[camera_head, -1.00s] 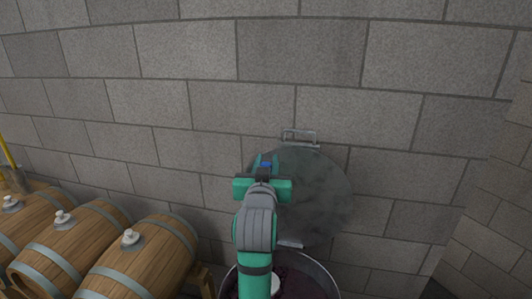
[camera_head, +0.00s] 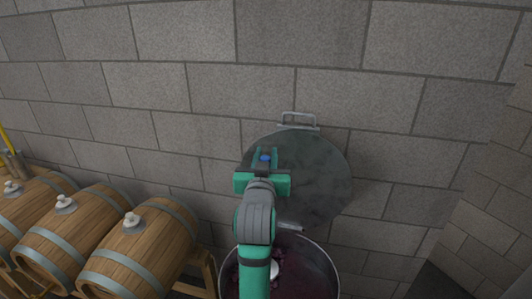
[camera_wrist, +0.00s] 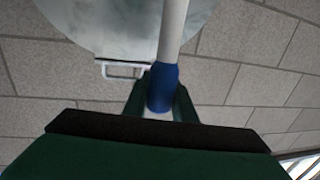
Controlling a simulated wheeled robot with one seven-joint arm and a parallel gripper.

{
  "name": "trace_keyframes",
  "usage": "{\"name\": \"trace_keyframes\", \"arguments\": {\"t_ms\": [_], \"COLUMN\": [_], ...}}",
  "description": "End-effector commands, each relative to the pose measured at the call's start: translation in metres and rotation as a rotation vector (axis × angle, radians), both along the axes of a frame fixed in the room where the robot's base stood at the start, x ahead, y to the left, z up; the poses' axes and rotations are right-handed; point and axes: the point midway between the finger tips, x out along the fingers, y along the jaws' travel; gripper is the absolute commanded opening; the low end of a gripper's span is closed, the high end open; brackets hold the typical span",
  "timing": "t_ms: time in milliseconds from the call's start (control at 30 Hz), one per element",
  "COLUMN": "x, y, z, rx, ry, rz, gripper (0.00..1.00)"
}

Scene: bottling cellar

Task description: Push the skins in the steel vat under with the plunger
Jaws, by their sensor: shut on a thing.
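The steel vat (camera_head: 334,270) stands at the bottom of the head view, its rim round and open. Dark purple skins (camera_head: 305,272) show inside it. My gripper (camera_head: 264,160) is in front of the vat and the wall in that view. In the wrist view my gripper (camera_wrist: 160,100) is shut on the blue grip (camera_wrist: 163,84) of the plunger, whose pale shaft (camera_wrist: 173,30) runs away from the jaws. A small pale round piece (camera_head: 274,269) shows over the skins, partly hidden by my arm; I cannot tell whether it touches them. My arm covers the vat's left middle.
A round grey lid (camera_head: 325,175) with a handle (camera_head: 299,119) stands raised behind the vat, before the block wall (camera_head: 420,45). Several wooden barrels (camera_head: 150,250) lie on a rack at the left. A yellow-handled tool (camera_head: 5,140) is at the far left.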

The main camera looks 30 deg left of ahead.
Motion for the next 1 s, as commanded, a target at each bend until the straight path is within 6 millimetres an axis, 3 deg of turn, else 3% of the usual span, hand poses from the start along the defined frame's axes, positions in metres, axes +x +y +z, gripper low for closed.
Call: {"name": "trace_keyframes", "arguments": {"t_ms": [1000], "x": [0.0], "y": [0.0], "z": [-0.058], "rx": [0.001], "ry": [-0.002], "rz": [0.0], "gripper": [0.0]}}
